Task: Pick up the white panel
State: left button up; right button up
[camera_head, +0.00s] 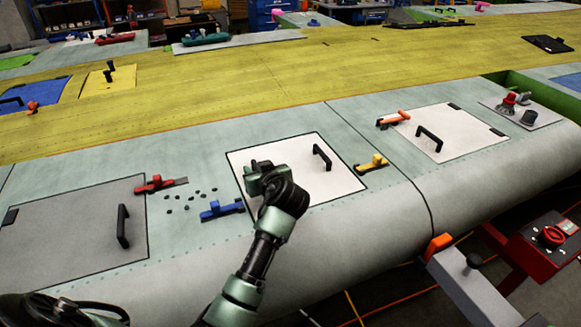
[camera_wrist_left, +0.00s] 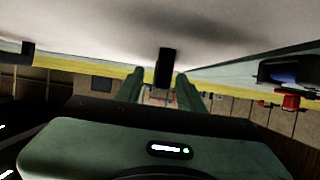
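A white panel (camera_head: 295,196) with a dark outline lies on the pale green wing surface in the middle of the head view. Its black handle (camera_head: 322,157) stands up near its right side. My left gripper (camera_head: 258,176) is over the panel's left part, apart from that handle, and covers some of the panel. In the left wrist view the two green fingers of my left gripper (camera_wrist_left: 160,92) are spread apart, with a black handle (camera_wrist_left: 166,62) ahead, seen between their tips. The panel's pale surface (camera_wrist_left: 150,25) fills the top there. My right gripper is not in view.
A second white panel (camera_head: 462,143) with a black handle lies further right. A grey panel (camera_head: 70,240) lies left. Blue (camera_head: 222,210), red (camera_head: 160,184) and yellow (camera_head: 371,163) clamps sit around the middle panel. A red box (camera_head: 550,240) stands at the right.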

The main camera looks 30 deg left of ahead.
pick_arm(q)
jog(key=shift+d, duration=0.1)
grip_shut()
dwell(1.2)
jog(key=shift+r, duration=0.1)
